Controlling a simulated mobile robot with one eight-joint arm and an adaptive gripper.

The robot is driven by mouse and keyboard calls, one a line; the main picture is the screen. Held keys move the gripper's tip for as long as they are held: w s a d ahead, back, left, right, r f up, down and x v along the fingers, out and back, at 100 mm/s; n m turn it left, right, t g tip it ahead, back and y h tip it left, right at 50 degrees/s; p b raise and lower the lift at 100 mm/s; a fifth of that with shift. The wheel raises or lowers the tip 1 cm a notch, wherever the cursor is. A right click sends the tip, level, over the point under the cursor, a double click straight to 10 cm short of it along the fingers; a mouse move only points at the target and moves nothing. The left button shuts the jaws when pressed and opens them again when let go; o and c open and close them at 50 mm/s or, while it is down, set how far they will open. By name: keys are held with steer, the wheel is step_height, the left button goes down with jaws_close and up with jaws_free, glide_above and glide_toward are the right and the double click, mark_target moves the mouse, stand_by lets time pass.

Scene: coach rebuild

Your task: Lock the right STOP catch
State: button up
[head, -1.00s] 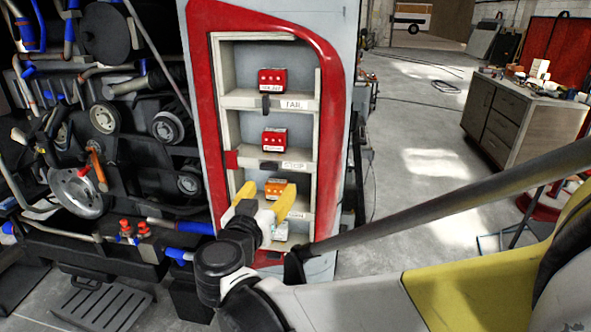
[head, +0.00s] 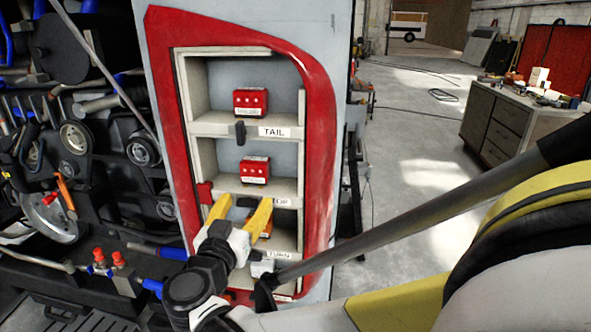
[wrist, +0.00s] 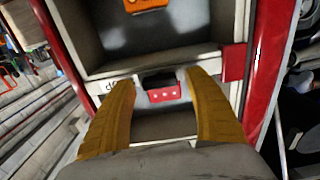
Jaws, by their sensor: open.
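The STOP shelf edge crosses the middle of the open cabinet, below a red lamp block (head: 254,170). A small dark catch (head: 247,201) sits on this edge, left of the partly covered STOP label (head: 282,201). A red tab (head: 205,193) is at the edge's left end. My gripper (head: 242,202) is open, its yellow fingers reaching up to the edge on either side of the dark catch. The wrist view is upside down: the dark catch (wrist: 160,77) lies between the open fingers, and the red tab (wrist: 235,62) is to the right. I cannot tell whether the fingers touch it.
The TAIL shelf above has a red block (head: 250,102) and a hanging dark catch (head: 240,131). An orange block (wrist: 147,4) is in the TURN bay below. The red cabinet frame (head: 318,180) borders the shelves. Engine parts are at left; open floor is at right.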

steer(key=shift+s+r, duration=0.1)
steer(key=shift+s, duration=0.1)
steer(key=shift+c, duration=0.6)
steer(key=c, duration=1.1)
steer(key=shift+o, duration=0.2)
steer(key=shift+n, duration=0.3)
steer(key=n, duration=0.3)
steer(key=shift+a+n, duration=0.15)
steer(key=shift+n, duration=0.15)
steer(key=n, duration=0.4)
steer(key=shift+n, duration=0.3)
steer(key=n, duration=0.4)
steer(key=shift+a, duration=0.1)
steer(key=shift+f+n, duration=0.2)
steer(key=shift+n, duration=2.3)
